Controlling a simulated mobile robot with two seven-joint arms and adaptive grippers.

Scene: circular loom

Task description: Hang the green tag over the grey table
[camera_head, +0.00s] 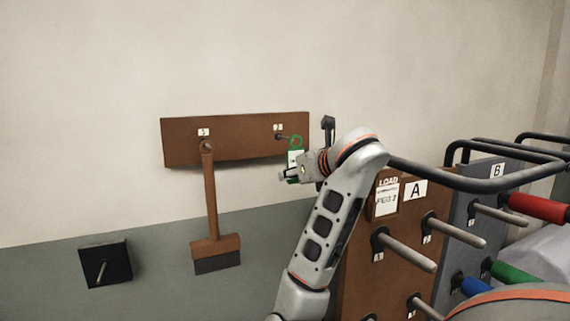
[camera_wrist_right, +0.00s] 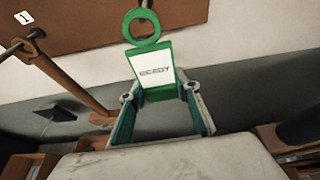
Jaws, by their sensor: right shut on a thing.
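The green tag (camera_head: 294,160) has a ring at its top and a white label; in the right wrist view the tag (camera_wrist_right: 150,70) reads "READY". My right gripper (camera_head: 291,175) is shut on the tag's lower end and holds it upright, ring up. The ring is close to the right peg (camera_head: 285,137) of the brown wall board (camera_head: 240,136). I cannot tell whether the peg passes through the ring. In the right wrist view the gripper (camera_wrist_right: 162,97) has a finger on each side of the tag. No grey table can be made out. My left gripper is not in view.
A brown brush (camera_head: 212,200) hangs from the board's left peg. A black plate with a peg (camera_head: 105,265) is at lower left. At right stand a brown panel marked A (camera_head: 390,240) and a grey panel marked B (camera_head: 480,200), both with protruding pegs, and black rails (camera_head: 470,178).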

